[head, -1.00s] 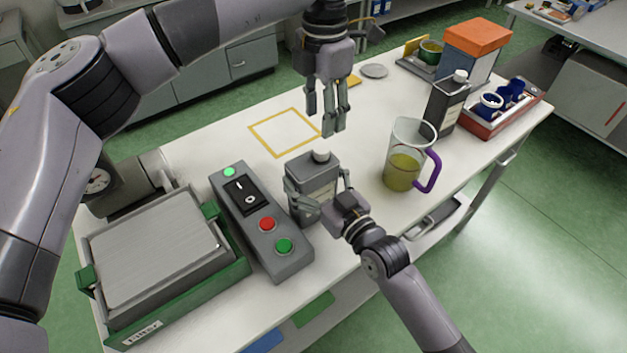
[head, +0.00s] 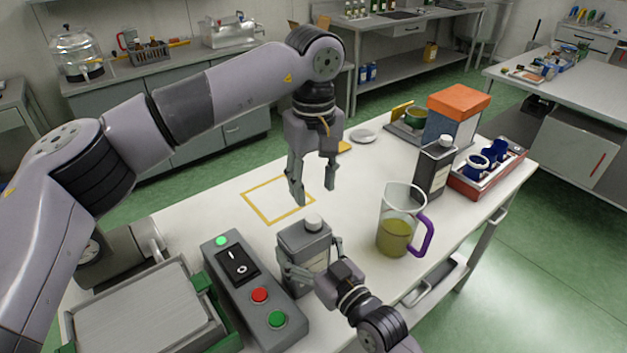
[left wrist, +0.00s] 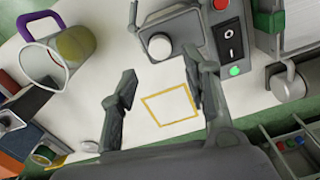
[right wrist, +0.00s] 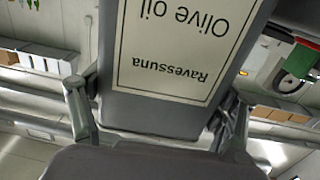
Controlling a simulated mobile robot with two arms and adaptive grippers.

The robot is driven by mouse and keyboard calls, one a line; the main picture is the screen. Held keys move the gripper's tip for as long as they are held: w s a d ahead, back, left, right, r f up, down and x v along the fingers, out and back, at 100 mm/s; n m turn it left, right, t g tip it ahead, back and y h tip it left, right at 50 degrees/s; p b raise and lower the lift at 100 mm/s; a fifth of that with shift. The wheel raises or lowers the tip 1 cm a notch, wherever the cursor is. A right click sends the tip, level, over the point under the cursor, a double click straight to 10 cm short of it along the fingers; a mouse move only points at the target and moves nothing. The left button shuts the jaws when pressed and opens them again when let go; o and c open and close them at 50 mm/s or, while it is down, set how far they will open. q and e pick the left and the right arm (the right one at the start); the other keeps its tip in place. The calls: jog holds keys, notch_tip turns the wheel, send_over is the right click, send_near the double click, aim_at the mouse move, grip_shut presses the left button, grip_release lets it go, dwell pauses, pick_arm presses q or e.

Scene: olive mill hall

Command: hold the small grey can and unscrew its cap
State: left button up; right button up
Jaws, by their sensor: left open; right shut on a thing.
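The small grey can (head: 302,243) is upright beside the control box, with its pale round cap (head: 313,222) on top. My right gripper (head: 312,268) is shut on the can's sides; the right wrist view shows its fingers either side of the can's labelled face (right wrist: 170,60), reading "Ravessuna Olive oil" upside down. My left gripper (head: 314,194) is open and empty, pointing down above the cap, apart from it. In the left wrist view the cap (left wrist: 160,46) shows beyond the spread fingers. The can's base contact is hard to tell.
The control box (head: 245,285) and a filter tray (head: 140,310) are left of the can. A jug with a purple handle (head: 396,236), a dark can (head: 434,170) and a red tray (head: 487,182) are to the right. A yellow outlined square (head: 262,211) is empty.

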aim_at(314, 217)
pick_arm(q)
jog(key=shift+f+m, duration=0.15)
jog(key=shift+m, duration=0.95)
jog(key=shift+f, duration=3.9)
jog(key=shift+c, duration=0.4)
grip_shut()
